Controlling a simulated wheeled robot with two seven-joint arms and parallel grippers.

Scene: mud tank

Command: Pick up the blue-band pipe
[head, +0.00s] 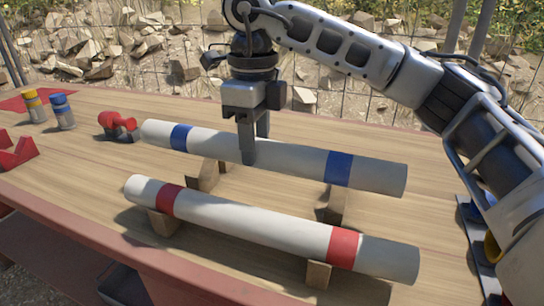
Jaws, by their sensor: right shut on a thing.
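The blue-band pipe (290,159) is a white tube with two blue bands, lying lengthwise across the table in the head view. It lies over two wooden blocks; I cannot tell whether it touches them. My right gripper (253,150) comes down from above and is shut on this pipe near its middle, one finger in front and one behind. The red-band pipe (250,222), white with two red bands, rests on wooden blocks nearer to me. My left gripper is not in view.
The wooden table (80,175) has a red front edge. A yellow-topped can (34,106), a blue-topped can (62,112) and a red tool (117,125) stand at the left. Red V-shaped supports (16,152) sit at the left edge. A wire fence and rocks lie behind.

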